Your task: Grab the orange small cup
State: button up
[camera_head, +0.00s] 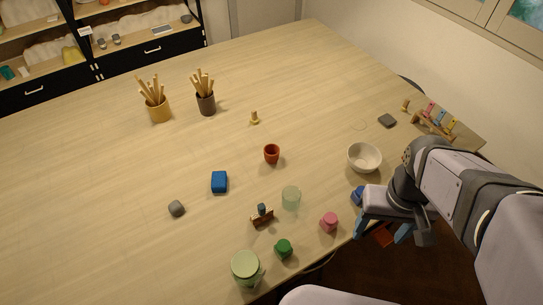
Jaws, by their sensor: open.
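The orange small cup (272,154) stands upright near the middle of the wooden table (110,190), with its dark inside facing up. My gripper (383,238) is at the right, by the table's near right edge, well apart from the cup. A blue object (358,196) is partly hidden behind my gripper.
A white bowl (364,157) stands right of the cup. Nearer are a pale green cup (291,197), a pink piece (329,222), a green piece (284,249) and a green jar (246,268). A blue block (219,182) lies left. Stick-filled pots (206,103) stand farther back.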

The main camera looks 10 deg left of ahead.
jog(key=w+a+f+n+h+b, duration=0.2)
jog(key=w+n+b, duration=0.3)
jog(key=w+n, duration=0.35)
jog(key=r+n+t+h+b, duration=0.1)
jog(key=n+t+h+b, duration=0.3)
jog(key=n+t+b, duration=1.3)
send_over(266, 157)
jog(key=p+v, duration=0.3)
jog(key=v, duration=0.2)
jog(key=n+g, duration=0.4)
jog(key=g, duration=0.1)
jog(key=f, duration=1.5)
jog(key=shift+w+d+f, duration=0.3)
jog(key=shift+f, duration=0.45)
jog(key=shift+p+x, duration=0.8)
jog(key=shift+x, duration=0.75)
jog(key=shift+w+a+p+x, duration=0.15)
jog(key=shift+p+x, duration=0.25)
jog(key=shift+x, duration=0.65)
jog(key=shift+w+a+p+x, duration=0.15)
jog(key=shift+p+x, duration=0.2)
jog(key=shift+x, duration=0.7)
jog(key=shift+s+r, duration=0.1)
jog(key=shift+c, duration=0.7)
